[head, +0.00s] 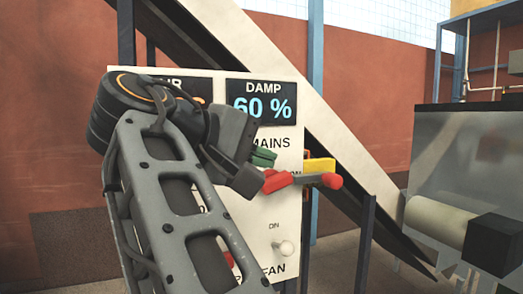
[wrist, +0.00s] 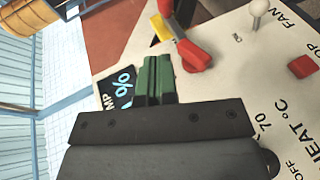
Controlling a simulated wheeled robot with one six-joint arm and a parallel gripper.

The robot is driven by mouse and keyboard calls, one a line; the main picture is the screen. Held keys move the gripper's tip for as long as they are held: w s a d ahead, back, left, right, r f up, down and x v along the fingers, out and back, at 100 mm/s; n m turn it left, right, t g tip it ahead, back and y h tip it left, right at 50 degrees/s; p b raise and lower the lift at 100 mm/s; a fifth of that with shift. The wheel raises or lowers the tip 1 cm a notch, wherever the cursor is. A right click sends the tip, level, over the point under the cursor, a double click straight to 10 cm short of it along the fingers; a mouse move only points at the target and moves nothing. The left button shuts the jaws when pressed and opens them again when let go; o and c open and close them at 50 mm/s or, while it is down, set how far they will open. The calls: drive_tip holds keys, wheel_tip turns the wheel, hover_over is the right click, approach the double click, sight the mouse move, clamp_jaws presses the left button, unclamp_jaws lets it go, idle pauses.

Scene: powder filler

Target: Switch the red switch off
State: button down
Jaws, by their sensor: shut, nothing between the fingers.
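The red switch (head: 277,181) is on the white panel under the MAINS label. Its grey lever ends in a red knob and points right in the head view, beside lettering that reads ON. A yellow piece (head: 320,165) sits behind the lever. In the wrist view the red switch (wrist: 194,57) is just right of my fingers. My gripper (head: 264,157) has green fingers, also seen in the wrist view (wrist: 154,72), shut and empty. They are beside the switch's red base; I cannot tell whether they touch it. My arm hides the panel's left part.
The DAMP display (head: 262,107) reads 60 %. Below the switch is a white-knobbed FAN lever (head: 284,248). The wrist view shows a red block (wrist: 301,66) near the HEAT marking. A sloping conveyor (head: 340,150) runs behind the panel. A grey hopper (head: 465,160) stands right.

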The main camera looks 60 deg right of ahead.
drive_tip(key=shift+s+a+r, duration=0.25)
drive_tip(key=shift+s+a, duration=0.05)
drive_tip(key=shift+a, duration=0.2)
drive_tip(key=shift+s+a+r, duration=0.25)
drive_tip(key=shift+s+a, duration=0.05)
drive_tip(key=shift+a, duration=0.15)
drive_tip(key=w+a+f+n+t+y, duration=0.25)
drive_tip(key=w+f+n+t, duration=0.55)
drive_tip(key=w+f, duration=1.1)
drive_tip(key=a+f+y, duration=0.5)
drive_tip(key=a+f, duration=0.3)
drive_tip(key=f, duration=0.5)
drive_tip(key=a+f+m+t+y, duration=0.1)
drive_tip(key=a+f+y, duration=0.4)
drive_tip(key=f, duration=0.8)
drive_tip(key=a, duration=0.3)
drive_tip(key=shift+w+t, duration=0.3)
drive_tip(key=shift+w, duration=0.1)
drive_tip(key=shift+d+f, duration=0.1)
